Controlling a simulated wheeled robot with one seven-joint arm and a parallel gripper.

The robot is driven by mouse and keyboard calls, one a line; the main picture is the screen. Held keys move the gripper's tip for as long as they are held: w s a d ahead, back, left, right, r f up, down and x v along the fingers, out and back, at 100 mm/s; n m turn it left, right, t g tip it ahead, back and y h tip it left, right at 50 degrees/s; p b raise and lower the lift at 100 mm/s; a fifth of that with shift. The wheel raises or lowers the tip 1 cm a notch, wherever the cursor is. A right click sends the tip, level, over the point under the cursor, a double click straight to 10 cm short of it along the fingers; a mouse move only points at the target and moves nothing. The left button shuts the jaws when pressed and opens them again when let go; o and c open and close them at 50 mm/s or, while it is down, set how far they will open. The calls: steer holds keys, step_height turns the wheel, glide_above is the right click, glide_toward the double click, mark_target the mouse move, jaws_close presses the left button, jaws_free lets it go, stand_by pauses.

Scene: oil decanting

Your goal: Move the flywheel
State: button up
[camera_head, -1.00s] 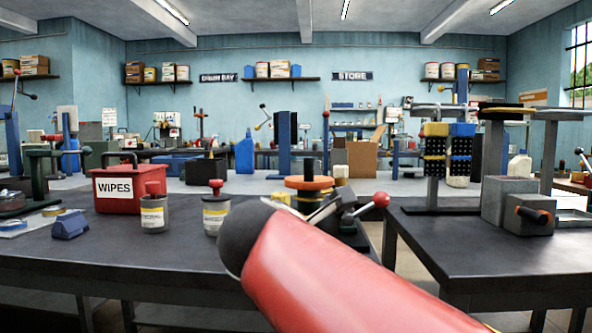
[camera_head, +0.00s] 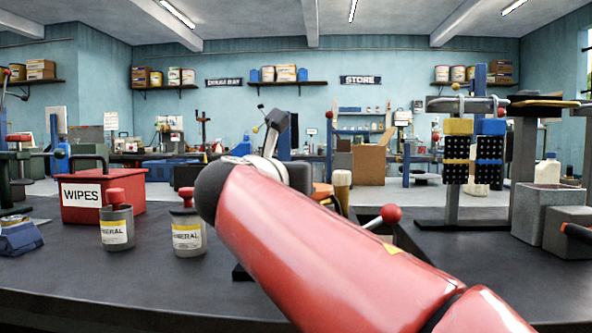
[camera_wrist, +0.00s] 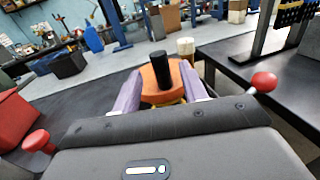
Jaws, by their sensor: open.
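The flywheel, an orange disc (camera_wrist: 151,90) with an upright black handle, shows ahead of my gripper (camera_wrist: 159,70) in the wrist view. My gripper is open, with one purple finger on each side of the disc in the picture. I cannot tell whether the fingers are level with the disc or above it, and I see no clear contact. In the head view only a small orange edge of the flywheel (camera_head: 322,188) shows behind my red arm. The arm hides the rest, and the fingers cannot be made out there.
A red ball-ended lever (camera_head: 390,213) sticks out right of my arm. Two lidded grey cans (camera_head: 117,228) (camera_head: 188,236) and a red WIPES box (camera_head: 100,203) stand left on the dark bench.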

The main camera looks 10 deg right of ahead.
steer(key=x, duration=0.5)
steer(key=shift+w, duration=0.1)
jaws_close()
